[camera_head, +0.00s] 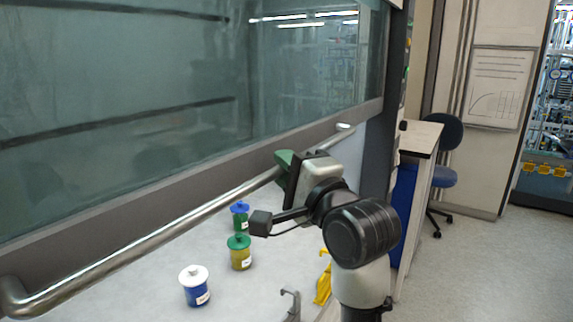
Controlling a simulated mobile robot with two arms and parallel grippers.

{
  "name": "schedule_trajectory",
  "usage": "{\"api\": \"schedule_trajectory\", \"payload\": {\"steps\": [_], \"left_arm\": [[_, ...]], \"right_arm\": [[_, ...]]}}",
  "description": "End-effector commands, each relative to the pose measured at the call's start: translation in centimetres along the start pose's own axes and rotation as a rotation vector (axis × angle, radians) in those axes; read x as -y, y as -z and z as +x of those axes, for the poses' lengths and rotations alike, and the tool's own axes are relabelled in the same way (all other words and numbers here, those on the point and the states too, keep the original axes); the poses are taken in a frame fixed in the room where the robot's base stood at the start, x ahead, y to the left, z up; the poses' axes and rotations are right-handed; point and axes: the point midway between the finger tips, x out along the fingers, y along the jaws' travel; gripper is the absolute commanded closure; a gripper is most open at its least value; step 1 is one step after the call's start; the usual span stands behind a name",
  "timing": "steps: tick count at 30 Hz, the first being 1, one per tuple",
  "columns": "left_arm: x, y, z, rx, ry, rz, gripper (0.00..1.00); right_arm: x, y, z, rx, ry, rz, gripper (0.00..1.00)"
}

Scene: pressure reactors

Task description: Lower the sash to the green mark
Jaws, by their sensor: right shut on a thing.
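The glass sash (130,90) fills the upper left of the view, with a grey lower frame (200,178). A long metal handle bar (150,244) runs along that frame from the lower left to near the frame's right end. My right gripper (284,170) is shut on the handle bar near its right end. The wrist hides part of the bar and frame there. The green mark cannot be made out for certain. My left gripper is not in view.
Below the sash, a white worktop (130,290) holds a white-lidded jar (195,286), a green-lidded jar (239,252) and a blue-lidded jar (240,216). A yellow item (323,284) and grey hook-shaped fitting (291,304) stand near its front. A chair (445,165) and open floor are right.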

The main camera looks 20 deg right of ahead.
Motion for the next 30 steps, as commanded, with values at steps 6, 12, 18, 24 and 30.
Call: {"api": "schedule_trajectory", "payload": {"steps": [6, 12, 18, 24, 30], "left_arm": [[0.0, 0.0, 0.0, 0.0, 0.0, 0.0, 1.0], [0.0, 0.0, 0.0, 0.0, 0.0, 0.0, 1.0], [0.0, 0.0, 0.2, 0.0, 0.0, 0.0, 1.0], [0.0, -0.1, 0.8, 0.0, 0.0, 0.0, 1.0], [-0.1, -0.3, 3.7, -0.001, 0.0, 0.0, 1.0]], "right_arm": [[0.0, 0.0, 0.0, 0.001, -0.001, 0.0, 0.6], [0.0, 0.0, 0.0, 0.0, -0.001, 0.0, 0.56], [0.0, 0.0, -0.6, 0.0, 0.0, 0.0, 0.56], [-0.1, 0.0, -4.1, -0.001, 0.003, 0.0, 0.56], [-0.7, 0.0, -8.6, 0.001, 0.006, -0.002, 0.56]]}}
